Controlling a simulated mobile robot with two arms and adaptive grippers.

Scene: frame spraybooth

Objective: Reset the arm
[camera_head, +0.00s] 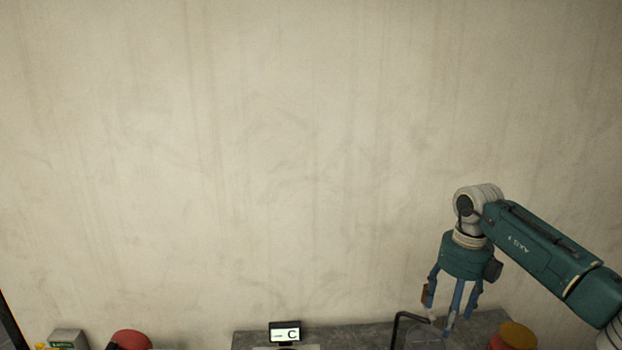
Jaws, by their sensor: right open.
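My right arm comes in from the right edge, teal and white. Its right gripper (446,318) points down with its fingers apart, open. It hangs over the right part of a grey surface, by a clear, round-looking item (424,338) and a dark bent bar (398,325). I cannot tell whether the fingers touch either of them. No object shows between the fingers. My left gripper is not in view.
A grey surface (350,336) runs along the bottom, cut off by the frame. On it stand a small display marked C (285,333) and an orange-topped item (516,336). Red (131,340) and grey-green (68,338) items show lower left. A bare wall (260,150) fills the rest.

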